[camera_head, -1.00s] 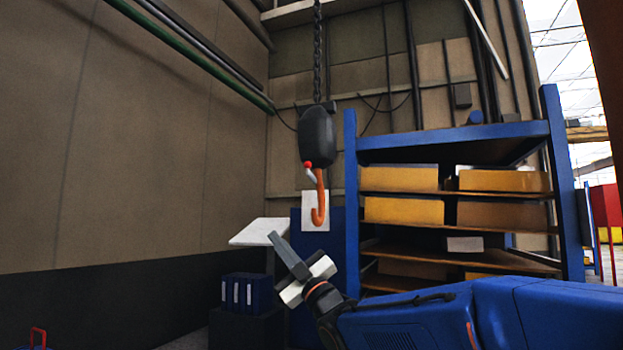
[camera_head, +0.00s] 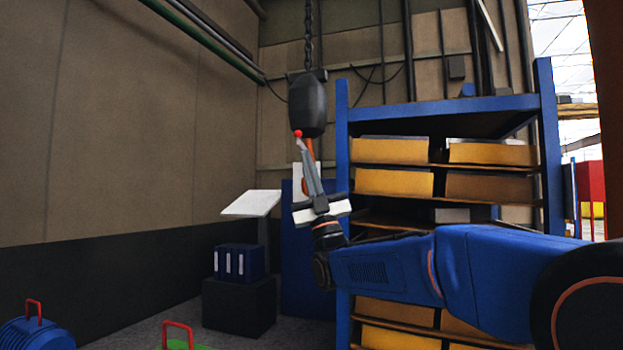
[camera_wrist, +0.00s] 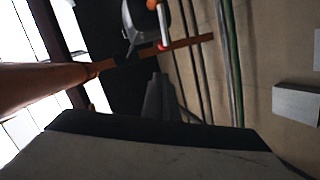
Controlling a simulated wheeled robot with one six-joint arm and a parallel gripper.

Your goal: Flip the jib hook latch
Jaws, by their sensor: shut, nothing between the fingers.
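The dark hoist block (camera_head: 307,103) hangs on a chain in the head view, with the orange hook (camera_head: 308,146) below it, mostly hidden behind my gripper. The latch lever is a short pale rod with a red ball (camera_head: 298,133) at its upper end, at the block's lower left. My gripper (camera_head: 305,156) is shut and empty, fingers pointing up, overlapping the hook and the rod just below the ball. I cannot tell whether it touches them. In the wrist view the fingers (camera_wrist: 157,78) point toward the pale lever (camera_wrist: 162,25) and its red ball, with a visible gap.
A blue rack (camera_head: 342,230) with yellow boxes stands close behind my arm on the right. A tilted white panel (camera_head: 251,204) on a stand and blue binders (camera_head: 238,262) are at the lower left. A brown beam (camera_wrist: 150,54) crosses the wrist view. Left of the hook is open.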

